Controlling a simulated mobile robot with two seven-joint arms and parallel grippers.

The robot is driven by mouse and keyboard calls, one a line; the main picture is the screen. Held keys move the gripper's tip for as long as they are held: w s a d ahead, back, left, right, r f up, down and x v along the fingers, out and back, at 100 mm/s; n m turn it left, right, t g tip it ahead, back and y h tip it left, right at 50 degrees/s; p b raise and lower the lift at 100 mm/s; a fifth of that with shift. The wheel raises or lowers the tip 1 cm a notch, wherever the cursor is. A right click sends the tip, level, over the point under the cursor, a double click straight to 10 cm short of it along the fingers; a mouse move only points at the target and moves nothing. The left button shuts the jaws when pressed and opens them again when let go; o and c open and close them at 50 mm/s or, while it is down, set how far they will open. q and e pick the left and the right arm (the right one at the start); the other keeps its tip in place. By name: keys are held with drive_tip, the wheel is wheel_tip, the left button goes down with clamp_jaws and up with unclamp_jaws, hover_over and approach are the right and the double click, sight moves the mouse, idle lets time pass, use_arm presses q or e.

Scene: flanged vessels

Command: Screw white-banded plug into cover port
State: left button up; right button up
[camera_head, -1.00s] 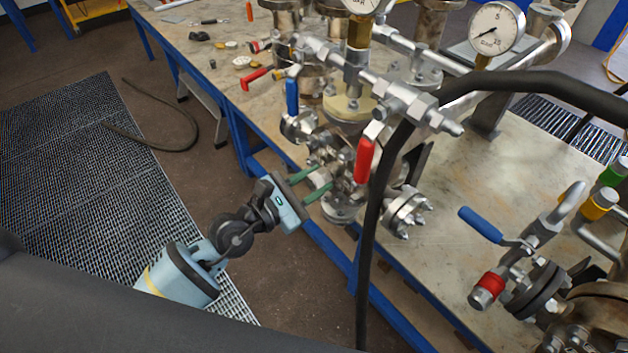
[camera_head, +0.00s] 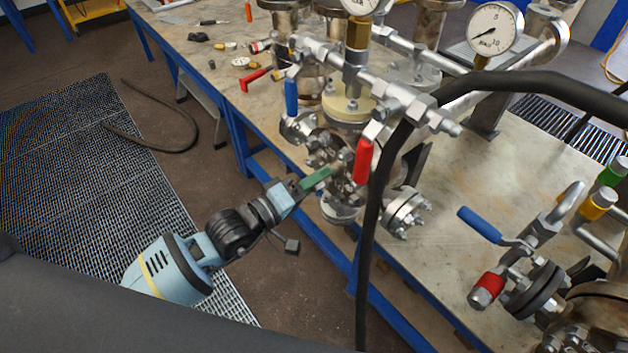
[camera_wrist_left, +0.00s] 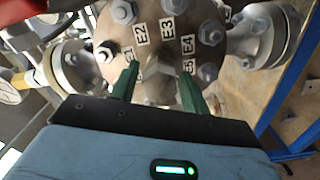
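My left gripper (camera_head: 322,176) points at the bolted, flanged cover on the vessel's near side. In the left wrist view its two green fingers (camera_wrist_left: 158,84) stand apart, one on each side of a metal hex head (camera_wrist_left: 160,90) at the middle of the cover (camera_wrist_left: 150,52). Gaps show between the fingers and this head, so the gripper looks open around it. No white band can be made out on the head, so I cannot tell for sure whether it is the plug. Labels E1 to E5 sit around the cover near its bolts. The right gripper is not in view.
A red-handled valve (camera_head: 363,160) and a blue-handled one (camera_head: 291,97) are close to the cover. A black hose (camera_head: 372,220) hangs in front of the bench. Small loose parts (camera_head: 240,62) lie on the bench top at the back left.

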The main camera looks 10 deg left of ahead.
use_arm(q)
drive_tip(key=shift+o, duration=1.2)
drive_tip(key=v, duration=0.7)
drive_tip(key=shift+s+a+b, duration=0.3)
drive_tip(key=shift+b, duration=0.15)
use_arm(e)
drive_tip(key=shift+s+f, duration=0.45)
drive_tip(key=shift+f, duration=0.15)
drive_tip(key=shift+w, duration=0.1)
